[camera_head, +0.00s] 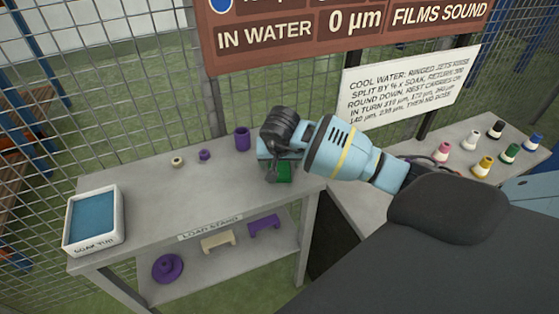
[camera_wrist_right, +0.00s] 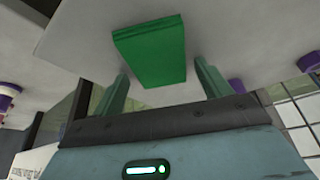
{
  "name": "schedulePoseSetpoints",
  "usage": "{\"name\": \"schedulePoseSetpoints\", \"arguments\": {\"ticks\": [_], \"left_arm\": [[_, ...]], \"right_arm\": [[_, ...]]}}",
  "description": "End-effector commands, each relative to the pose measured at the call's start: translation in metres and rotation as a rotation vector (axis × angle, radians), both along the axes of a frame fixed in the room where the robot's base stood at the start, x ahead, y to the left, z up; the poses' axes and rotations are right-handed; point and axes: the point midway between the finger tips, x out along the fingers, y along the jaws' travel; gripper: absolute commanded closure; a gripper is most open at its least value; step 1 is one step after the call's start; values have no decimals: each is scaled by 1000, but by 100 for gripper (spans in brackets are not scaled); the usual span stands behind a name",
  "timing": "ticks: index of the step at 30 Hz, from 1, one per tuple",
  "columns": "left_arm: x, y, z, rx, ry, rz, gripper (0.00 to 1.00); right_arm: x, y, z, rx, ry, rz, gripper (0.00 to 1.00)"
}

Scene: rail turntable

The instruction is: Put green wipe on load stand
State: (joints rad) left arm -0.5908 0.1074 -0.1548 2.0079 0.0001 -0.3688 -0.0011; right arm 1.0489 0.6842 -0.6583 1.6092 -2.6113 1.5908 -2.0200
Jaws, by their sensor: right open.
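The green wipe (camera_head: 284,173) lies at the right end of the grey load stand (camera_head: 150,190), partly hidden behind and under my right gripper (camera_head: 277,174). In the right wrist view the wipe (camera_wrist_right: 150,52) is a flat green block on the pale top of the stand (camera_wrist_right: 75,45). My right gripper (camera_wrist_right: 161,70) is open there, with one finger on either side of the wipe's near end. Both fingers look apart from the wipe. My left gripper is in neither view.
A white soak tub (camera_head: 119,222) with blue content stands at the stand's left end. A purple cup (camera_head: 242,139), small purple piece (camera_head: 204,155) and cream ring (camera_head: 177,161) line the back. Several coloured cones, including a yellow one (camera_head: 483,168), stand right. The stand's middle is clear.

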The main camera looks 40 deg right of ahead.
Motion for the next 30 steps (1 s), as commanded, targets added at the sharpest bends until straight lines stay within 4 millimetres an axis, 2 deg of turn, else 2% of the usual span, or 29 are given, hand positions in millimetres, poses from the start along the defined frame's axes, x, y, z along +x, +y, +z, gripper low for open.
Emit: {"name": "schedulePoseSetpoints", "arguments": {"ticks": [4,8,21,25,30], "left_arm": [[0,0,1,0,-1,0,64],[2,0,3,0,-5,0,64],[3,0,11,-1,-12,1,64],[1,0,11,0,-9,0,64],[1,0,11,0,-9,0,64]], "right_arm": [[0,0,1,1,-1,0,23],[-1,2,10,0,-4,2,23],[-27,20,86,-1,-4,2,23],[-32,24,102,0,-3,1,23],[-37,27,112,0,0,0,23]]}}
